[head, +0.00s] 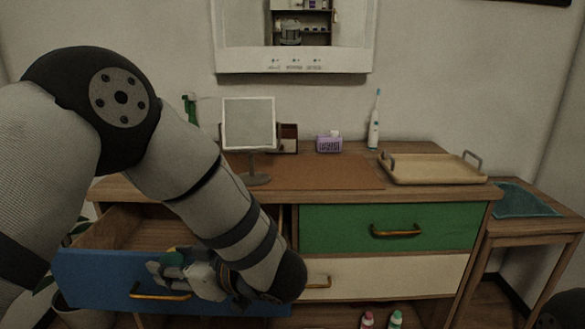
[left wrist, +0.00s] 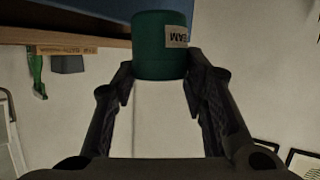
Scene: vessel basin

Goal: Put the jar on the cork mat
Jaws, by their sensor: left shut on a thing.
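The dark green jar (left wrist: 160,45) has a pale label, upside down in the left wrist view. My left gripper (left wrist: 158,82) is shut on it, a finger on each side. In the head view, my left gripper (head: 163,268) is low at the left, by the front of the open blue drawer. Only a little green of the jar (head: 173,257) shows there beside the fingers. The cork mat (head: 325,174) is the flat brown sheet on the dresser top, higher and to the right of the gripper. My left forearm partly covers the dresser's left side. My right gripper is not seen.
A standing mirror (head: 249,125) is at the mat's left. A purple tissue box (head: 329,143) and a toothbrush (head: 375,122) stand behind the mat. A wooden tray (head: 432,170) is to its right. The blue drawer (head: 100,283) sticks out. The mat's middle looks clear.

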